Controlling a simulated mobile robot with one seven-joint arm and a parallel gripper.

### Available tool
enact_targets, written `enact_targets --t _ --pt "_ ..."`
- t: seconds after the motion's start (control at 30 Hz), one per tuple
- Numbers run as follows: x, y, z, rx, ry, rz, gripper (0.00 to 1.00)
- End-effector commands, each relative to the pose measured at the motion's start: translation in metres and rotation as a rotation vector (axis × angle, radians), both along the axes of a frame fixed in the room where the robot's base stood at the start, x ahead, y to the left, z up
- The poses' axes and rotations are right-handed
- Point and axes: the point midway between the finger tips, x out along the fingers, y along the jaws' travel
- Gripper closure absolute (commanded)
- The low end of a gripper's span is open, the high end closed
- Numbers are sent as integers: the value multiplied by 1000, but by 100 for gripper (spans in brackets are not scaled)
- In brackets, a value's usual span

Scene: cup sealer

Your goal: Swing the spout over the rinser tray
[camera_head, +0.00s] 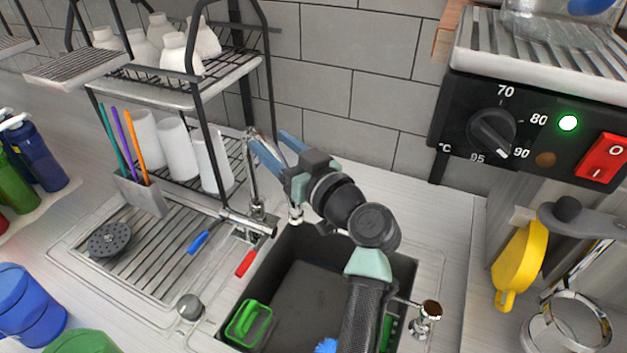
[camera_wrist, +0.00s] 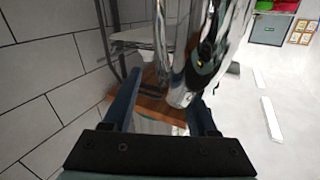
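The chrome spout (camera_head: 251,165) is a tall arched tap at the back edge of the sink, between the sink and the ribbed drainer. A nozzle end (camera_head: 296,214) hangs at the sink's back left corner. My gripper (camera_head: 268,142) is near the top of the spout, its blue fingers spread apart. In the wrist view the fingers of my gripper (camera_wrist: 163,88) stand on either side, with chrome tubing (camera_wrist: 181,85) between and beyond them. I cannot tell if they touch it. The ribbed drainer (camera_head: 150,272), with a black perforated disc (camera_head: 108,240), lies left; it may be the rinser tray.
A dish rack (camera_head: 182,96) with white cups and bottles stands close behind and left of the spout. Blue (camera_head: 203,238) and red (camera_head: 245,263) levers project at the tap base. The black sink (camera_head: 305,275) lies below my arm. A control box (camera_head: 535,130) hangs at the right.

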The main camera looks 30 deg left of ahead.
Motion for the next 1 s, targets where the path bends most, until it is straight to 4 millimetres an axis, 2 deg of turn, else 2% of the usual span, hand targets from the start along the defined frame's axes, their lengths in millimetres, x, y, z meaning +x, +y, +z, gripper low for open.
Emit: enact_targets --t 0.03,0.6,0.8,1.0 --pt "2 -7 -3 1 0 12 42" --pt "-38 -95 -3 0 0 6 42" --pt "-44 -108 -1 0 2 9 42" --pt "-45 -109 0 0 2 9 42"
